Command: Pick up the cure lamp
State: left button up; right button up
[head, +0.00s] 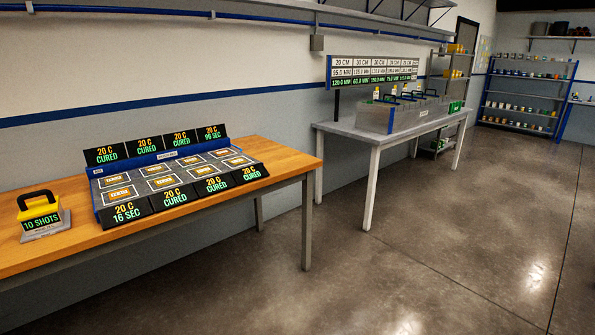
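A yellow block with a black arched handle (40,205) stands on a grey base plate at the left end of the wooden table. Its front display reads "10 SHOTS". It looks like the cure lamp, though no name on it is readable. It is upright and nothing touches its handle. Neither of my grippers is in view.
The wooden table (286,160) also bears a blue tray (97,197) of several labelled cells. Shelves (520,95) stand far right. The floor at right is clear.

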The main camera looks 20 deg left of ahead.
aim_at(41, 216)
jog(key=u, duration=0.85)
jog(key=i, duration=1.85)
jog(key=u, duration=0.85)
